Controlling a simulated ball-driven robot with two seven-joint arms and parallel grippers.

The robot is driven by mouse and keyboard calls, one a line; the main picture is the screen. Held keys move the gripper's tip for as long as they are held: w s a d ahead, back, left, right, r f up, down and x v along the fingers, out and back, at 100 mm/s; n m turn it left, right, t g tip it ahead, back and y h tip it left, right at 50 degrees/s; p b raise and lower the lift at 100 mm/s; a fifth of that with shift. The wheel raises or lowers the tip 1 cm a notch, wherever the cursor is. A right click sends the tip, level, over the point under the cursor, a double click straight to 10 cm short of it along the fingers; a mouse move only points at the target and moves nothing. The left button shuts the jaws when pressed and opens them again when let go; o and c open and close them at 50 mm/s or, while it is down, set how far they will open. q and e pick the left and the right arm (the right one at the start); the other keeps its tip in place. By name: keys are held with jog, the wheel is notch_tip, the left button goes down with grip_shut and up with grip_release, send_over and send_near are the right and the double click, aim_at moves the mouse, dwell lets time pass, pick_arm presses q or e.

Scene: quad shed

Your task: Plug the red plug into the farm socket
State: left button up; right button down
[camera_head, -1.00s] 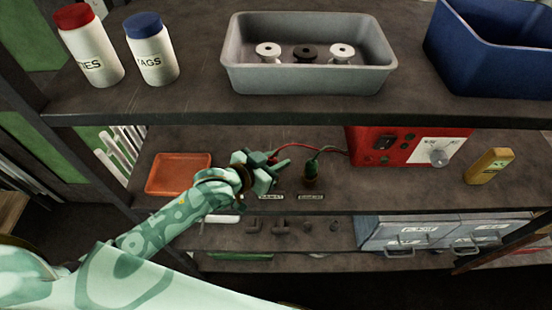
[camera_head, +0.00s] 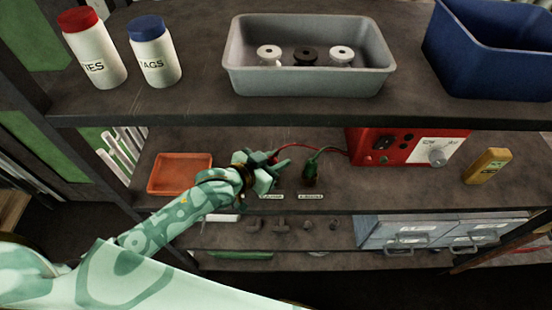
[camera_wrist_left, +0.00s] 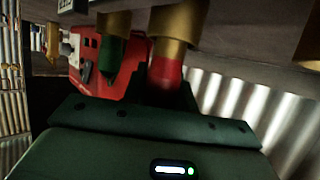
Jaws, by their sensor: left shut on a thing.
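My left gripper (camera_head: 272,167) is over the middle shelf, shut on the red plug, which the gripper mostly hides in the head view. A red cable (camera_head: 305,147) runs from it to the red box (camera_head: 413,146). In the left wrist view, the red plug (camera_wrist_left: 165,73) sits between the dark fingers, against a brass-coloured cup (camera_wrist_left: 178,27). I cannot tell whether it is seated in it. The red box also shows there (camera_wrist_left: 82,50). A black round fitting (camera_head: 384,143) is on the box's front; I cannot tell if it is the farm socket. My right gripper is not in view.
A green plug (camera_head: 310,168) stands just right of the gripper, on a green cable. Small labels line the shelf edge. An orange tray (camera_head: 180,190) lies left, a yellow device (camera_head: 488,165) right. The upper shelf (camera_head: 200,108) overhangs; metal drawers (camera_head: 412,235) are below.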

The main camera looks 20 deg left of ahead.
pick_arm(q)
jog(key=shift+r, duration=0.1)
dwell(0.3)
jog(key=shift+p, duration=0.4)
jog(key=shift+f+b, duration=0.35)
jog(key=shift+f, duration=0.35)
jog(key=o, duration=0.7)
jog(key=shift+r, duration=0.1)
